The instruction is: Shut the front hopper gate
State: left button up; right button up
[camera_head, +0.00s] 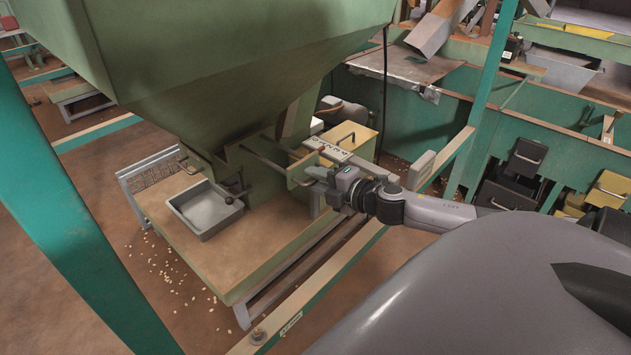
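The big green hopper (215,90) narrows down to its outlet over a wooden-topped stand. The front hopper gate (299,169) is a yellowish plate on rods (262,157) that reach out from the right side of the outlet, so it stands out from the hopper body. My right gripper (318,174) is at the outer side of this gate, at its handle, with the arm coming in from the right. The fingertips are small and partly hidden against the handle, so I cannot tell whether they are closed on it. My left gripper is out of view.
A grey metal tray (206,211) sits on the stand (160,208) below the outlet. A green rail (330,283) and a green post (75,235) cross the foreground. A yellowish box (347,141) stands behind the gate. Nuts lie scattered on the floor.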

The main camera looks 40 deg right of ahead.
jog(key=shift+w, duration=0.3)
jog(key=shift+c, duration=0.3)
grip_shut()
jog(key=shift+w, duration=0.15)
